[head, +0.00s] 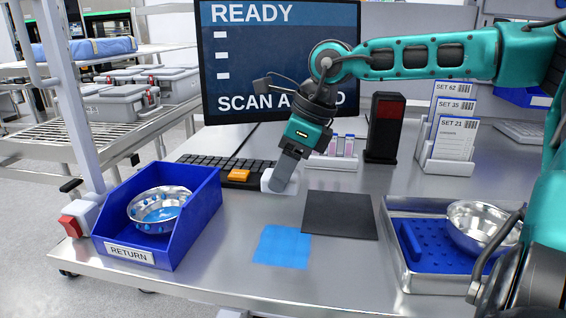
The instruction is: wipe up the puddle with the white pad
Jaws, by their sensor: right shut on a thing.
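My right gripper (283,172) reaches down from the right arm and is shut on a small white pad (267,182). The gripper hides part of the pad. The pad is at the table's middle, in front of the keyboard; I cannot tell whether it touches the table. A flat, bright blue patch (282,247), roughly square, lies on the metal table (215,255) nearer the front edge. It is the only thing on the table top that could be the puddle. The pad is behind it and apart from it. My left gripper is not in view.
A blue RETURN bin (196,222) holding a metal bowl (152,205) stands at left. A dark grey mat (340,214) lies right of the patch. A metal tray (398,262) with a bowl is at right. Keyboard (210,172), orange block (239,175) and monitor (270,60) are behind.

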